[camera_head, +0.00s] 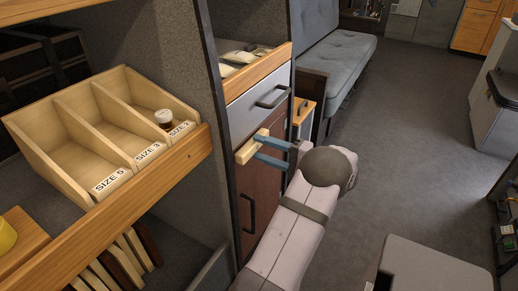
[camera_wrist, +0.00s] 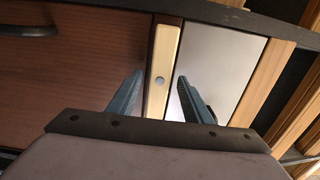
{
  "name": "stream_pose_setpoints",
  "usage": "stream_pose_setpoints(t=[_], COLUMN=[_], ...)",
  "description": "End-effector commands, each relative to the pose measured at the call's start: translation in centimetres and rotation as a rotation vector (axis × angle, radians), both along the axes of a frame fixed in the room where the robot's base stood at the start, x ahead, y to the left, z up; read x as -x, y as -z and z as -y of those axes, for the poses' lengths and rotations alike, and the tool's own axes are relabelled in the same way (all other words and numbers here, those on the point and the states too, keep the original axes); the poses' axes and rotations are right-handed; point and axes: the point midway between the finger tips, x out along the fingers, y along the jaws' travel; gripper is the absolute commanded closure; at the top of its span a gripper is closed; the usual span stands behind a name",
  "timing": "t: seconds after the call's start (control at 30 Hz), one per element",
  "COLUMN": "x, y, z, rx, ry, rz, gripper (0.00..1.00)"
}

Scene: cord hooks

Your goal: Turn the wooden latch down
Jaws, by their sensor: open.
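The wooden latch (camera_head: 244,153) is a pale block on the cabinet front, lying about level near the seam between the grey drawer front and the red-brown door. In the wrist view it is a light strip (camera_wrist: 163,55) with a round grey pin in it. My gripper (camera_head: 257,147) is open, its two blue fingers pointing at the cabinet front. In the wrist view the gripper (camera_wrist: 161,77) has one finger on either side of the strip, with visible gaps. The fingers hide part of the latch in the head view.
A drawer (camera_head: 262,94) with a dark handle is above the latch. The red-brown door (camera_head: 252,200) with an upright black handle is below. At left, a wooden compartment box (camera_head: 88,127) stands on a shelf. Open carpet (camera_head: 410,140) lies to the right.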

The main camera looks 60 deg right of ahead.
Motion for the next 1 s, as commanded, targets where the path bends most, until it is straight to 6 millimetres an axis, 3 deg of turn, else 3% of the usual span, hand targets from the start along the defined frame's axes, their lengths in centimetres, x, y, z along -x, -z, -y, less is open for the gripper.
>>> stream_pose_setpoints(t=[0.2,0.47,0.5,0.7,1.0], x=[-1.4,-1.5,-1.5,-1.5,-1.5], y=[0.0,0.0,0.0,0.0,0.1], z=[0.0,0.0,0.0,0.0,0.0], rx=[-0.001,-0.001,-0.001,-0.001,0.022], ry=[0.000,0.001,0.001,0.000,0.000], rz=[-0.001,-0.001,-0.001,-0.001,-0.001], gripper=[0.55,0.55,0.57,1.00,1.00])
